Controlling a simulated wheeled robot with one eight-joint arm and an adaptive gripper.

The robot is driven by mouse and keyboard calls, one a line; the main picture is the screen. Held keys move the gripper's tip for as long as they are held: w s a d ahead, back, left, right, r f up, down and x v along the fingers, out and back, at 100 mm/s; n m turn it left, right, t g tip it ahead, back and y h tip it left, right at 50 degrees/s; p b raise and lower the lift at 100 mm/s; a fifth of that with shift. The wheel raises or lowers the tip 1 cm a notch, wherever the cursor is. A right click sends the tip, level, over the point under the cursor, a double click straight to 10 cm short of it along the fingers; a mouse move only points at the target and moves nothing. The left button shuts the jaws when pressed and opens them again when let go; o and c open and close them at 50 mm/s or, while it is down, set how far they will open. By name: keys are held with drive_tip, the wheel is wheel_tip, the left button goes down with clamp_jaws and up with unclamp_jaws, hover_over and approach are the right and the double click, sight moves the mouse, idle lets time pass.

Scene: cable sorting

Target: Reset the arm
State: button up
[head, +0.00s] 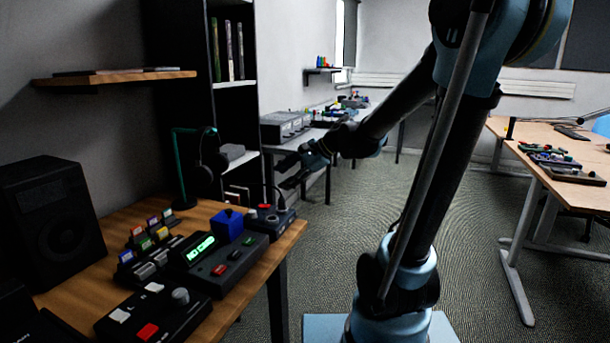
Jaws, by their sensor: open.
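My gripper (287,173) is at the end of my arm (400,110), pointing left. It looks open, its two dark fingers spread apart with nothing seen between them. It is in the air near the far right end of the wooden desk, above and beyond the device with a red button (268,216). My arm stands right of centre on a light blue base and reaches over to the left.
The wooden desk (292,236) at left carries a black box with a green display (200,247), a blue block (227,224), a headphone stand (183,165) and a speaker (52,218). A dark shelf (222,84) stands behind. Another desk (510,135) is at right. Carpet between is clear.

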drive_tip(key=s+d+f+n+h, duration=0.5)
drive_tip(key=s+d, duration=0.5)
drive_tip(key=d, duration=0.2)
drive_tip(key=s+d+f+n+h, duration=0.4)
drive_tip(key=s+d+f+n, duration=0.2)
drive_tip(key=s+d+f, duration=0.3)
drive_tip(key=s+d, duration=0.2)
drive_tip(key=d, duration=0.2)
drive_tip(key=shift+s+d+n+h, duration=0.15)
drive_tip(key=shift+d+n+h, duration=0.05)
drive_tip(key=shift+n+h, duration=0.2)
drive_tip(key=shift+w+f, duration=0.2)
drive_tip(key=shift+w, duration=0.3)
